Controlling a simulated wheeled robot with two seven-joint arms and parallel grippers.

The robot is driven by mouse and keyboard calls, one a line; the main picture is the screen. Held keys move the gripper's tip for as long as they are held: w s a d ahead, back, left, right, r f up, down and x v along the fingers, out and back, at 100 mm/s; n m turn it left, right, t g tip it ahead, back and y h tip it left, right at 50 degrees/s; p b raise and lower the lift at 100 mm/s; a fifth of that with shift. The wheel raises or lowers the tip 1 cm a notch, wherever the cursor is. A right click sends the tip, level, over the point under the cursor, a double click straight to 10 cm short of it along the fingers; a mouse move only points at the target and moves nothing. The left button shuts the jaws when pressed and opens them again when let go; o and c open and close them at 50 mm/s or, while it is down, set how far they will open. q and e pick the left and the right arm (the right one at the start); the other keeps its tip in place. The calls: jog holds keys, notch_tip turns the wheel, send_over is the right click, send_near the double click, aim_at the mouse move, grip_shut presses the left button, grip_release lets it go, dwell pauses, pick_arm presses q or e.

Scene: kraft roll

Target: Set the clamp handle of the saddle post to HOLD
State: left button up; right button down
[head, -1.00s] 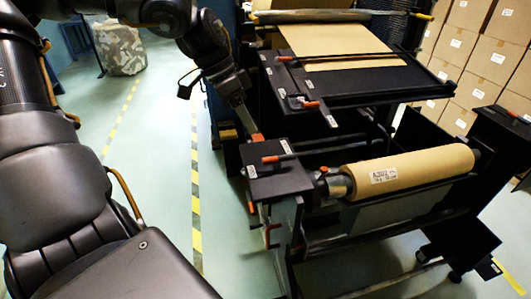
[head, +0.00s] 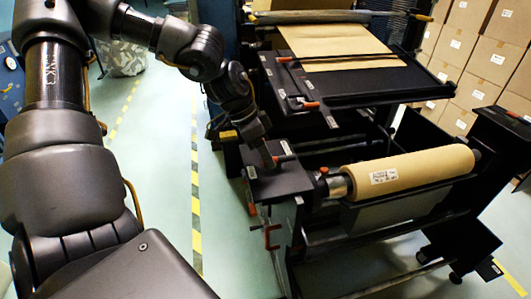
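The saddle post (head: 290,183) is the black box-topped post at the left end of the kraft roll (head: 410,171). White labels lie on its top; their words are too small to read. My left gripper (head: 269,160) points down onto the post top, at the clamp handle. The gripper covers most of the handle, so its position cannot be read. Only a little orange shows beside the fingers. The fingers are too small and dark to tell whether they are open or shut, or touching the handle. My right gripper is not in view.
A black table with kraft paper (head: 335,45) and orange-tipped levers stands behind the post. Orange parts (head: 270,237) hang on the post's front side. Cartons (head: 480,50) are stacked at the right.

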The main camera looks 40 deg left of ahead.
pick_arm(q)
grip_shut()
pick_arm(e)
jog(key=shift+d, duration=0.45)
